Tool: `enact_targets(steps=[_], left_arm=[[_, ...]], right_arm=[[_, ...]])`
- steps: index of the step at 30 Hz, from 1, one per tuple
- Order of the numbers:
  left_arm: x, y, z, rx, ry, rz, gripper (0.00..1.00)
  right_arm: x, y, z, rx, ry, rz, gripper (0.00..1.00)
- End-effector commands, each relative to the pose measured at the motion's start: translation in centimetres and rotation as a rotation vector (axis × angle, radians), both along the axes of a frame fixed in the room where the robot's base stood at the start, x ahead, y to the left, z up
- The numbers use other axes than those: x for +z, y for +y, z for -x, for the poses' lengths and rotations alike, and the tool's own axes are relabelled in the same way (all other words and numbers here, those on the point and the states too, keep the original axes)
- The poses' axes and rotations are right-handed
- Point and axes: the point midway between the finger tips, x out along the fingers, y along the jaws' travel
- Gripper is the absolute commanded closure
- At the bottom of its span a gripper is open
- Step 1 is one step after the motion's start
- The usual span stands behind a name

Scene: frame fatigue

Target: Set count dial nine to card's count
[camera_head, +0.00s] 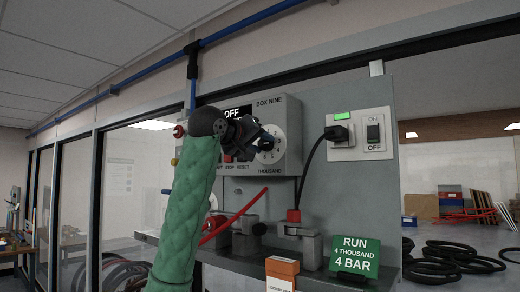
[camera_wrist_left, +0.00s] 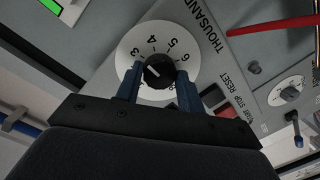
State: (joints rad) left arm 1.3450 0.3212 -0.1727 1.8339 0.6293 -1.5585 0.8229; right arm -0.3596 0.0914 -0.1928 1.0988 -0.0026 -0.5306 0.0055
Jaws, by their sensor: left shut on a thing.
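Box nine (camera_head: 283,112) is a grey control box on the grey panel, labelled BOX NINE. Its white count dial (camera_head: 268,157), labelled THOUSAND, is partly hidden by my left gripper (camera_head: 262,137). In the left wrist view the dial plate (camera_wrist_left: 158,32) shows numbers including 3, 4, 5 and 6 around a black knob (camera_wrist_left: 159,71). My left gripper (camera_wrist_left: 158,80) is shut on this knob, one blue finger on each side. The knob has a pale mark; I cannot tell exactly which number it points at. The green card (camera_head: 355,254) reads RUN 4 THOUSAND 4 BAR. My right gripper is out of view.
A display reading OFF (camera_head: 232,114) sits on the box. The stop and reset buttons (camera_wrist_left: 215,98) are close to the fingers. A black-plugged socket with a switch (camera_head: 373,133) stands to the right. Clamps (camera_head: 300,235) and an orange block (camera_head: 282,272) are below.

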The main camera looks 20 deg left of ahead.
Motion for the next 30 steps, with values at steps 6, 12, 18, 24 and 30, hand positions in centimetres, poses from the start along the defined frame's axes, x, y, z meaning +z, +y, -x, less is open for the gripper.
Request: enact_targets(steps=[6, 12, 18, 24, 30], left_arm=[[-0.4, 0.0, -0.1, 0.001, -0.062, -0.187, 0.85], [-0.3, 0.0, 0.0, 0.001, -0.116, -0.329, 0.85], [-0.3, 0.0, 0.0, 0.001, -0.153, -0.429, 0.85], [-0.2, -0.1, 0.0, -0.001, -0.174, -0.485, 0.85], [-0.1, 0.0, 0.0, 0.0, -0.182, -0.504, 0.85]], right_arm=[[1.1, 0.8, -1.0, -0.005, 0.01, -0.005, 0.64], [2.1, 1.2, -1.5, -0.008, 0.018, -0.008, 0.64], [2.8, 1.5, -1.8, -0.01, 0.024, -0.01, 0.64], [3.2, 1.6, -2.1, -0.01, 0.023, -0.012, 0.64], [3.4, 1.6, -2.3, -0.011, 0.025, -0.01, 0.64]])
